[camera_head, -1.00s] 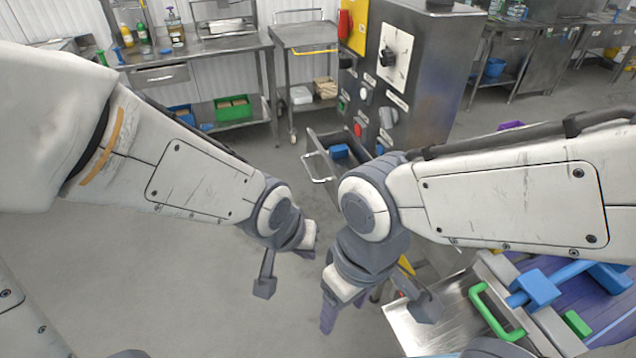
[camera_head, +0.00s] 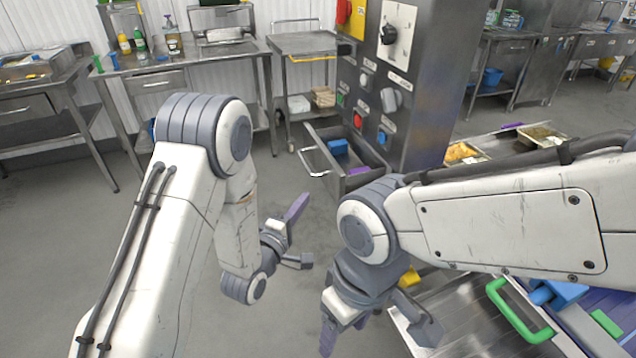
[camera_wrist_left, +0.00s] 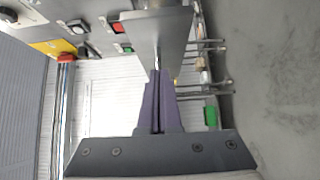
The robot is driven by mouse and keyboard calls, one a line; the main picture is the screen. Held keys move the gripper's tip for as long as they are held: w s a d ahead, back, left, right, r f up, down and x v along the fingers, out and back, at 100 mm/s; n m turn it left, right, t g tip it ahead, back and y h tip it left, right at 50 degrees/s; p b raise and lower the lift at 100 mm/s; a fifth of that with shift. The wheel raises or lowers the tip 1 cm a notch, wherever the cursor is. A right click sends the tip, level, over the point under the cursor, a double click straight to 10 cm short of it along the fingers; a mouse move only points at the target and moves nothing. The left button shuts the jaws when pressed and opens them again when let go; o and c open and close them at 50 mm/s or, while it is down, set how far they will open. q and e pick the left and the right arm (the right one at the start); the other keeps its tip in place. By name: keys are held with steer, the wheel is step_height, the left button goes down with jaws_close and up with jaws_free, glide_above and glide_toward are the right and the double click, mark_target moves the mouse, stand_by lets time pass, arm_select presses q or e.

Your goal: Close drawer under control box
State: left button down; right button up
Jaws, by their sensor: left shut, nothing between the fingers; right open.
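The control box (camera_head: 415,80) is a tall grey metal cabinet with a dial, knobs and coloured buttons. The drawer (camera_head: 368,164) below its panel stands pulled out in the head view, with a bar handle (camera_head: 313,161) on its front. A blue item (camera_head: 338,147) and a purple item (camera_head: 358,171) lie inside. My left gripper (camera_head: 298,206) is shut and empty, in front of and below the drawer handle, apart from it in the head view. In the left wrist view its purple fingers (camera_wrist_left: 158,100) are together, pointing at a grey metal panel, probably the drawer. My right gripper (camera_head: 330,338) is open, low at the front.
A steel counter (camera_head: 205,50) with bottles and a wheeled cart (camera_head: 310,44) stand behind. At the right is a metal work surface (camera_head: 455,320) with a green handle (camera_head: 515,310) and blue items. Food trays (camera_head: 540,136) sit beyond my right arm. Floor left of the drawer is clear.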

arm_select(q)
steer(key=p, duration=0.2)
glide_toward(325, 171)
steer(key=x, duration=0.5)
steer(key=shift+s+r, duration=0.1)
steer(key=shift+w+d, duration=0.2)
steer(key=shift+w, duration=0.2)
arm_select(e)
step_height(325, 171, up, 3)
steer(key=shift+f, duration=0.2)
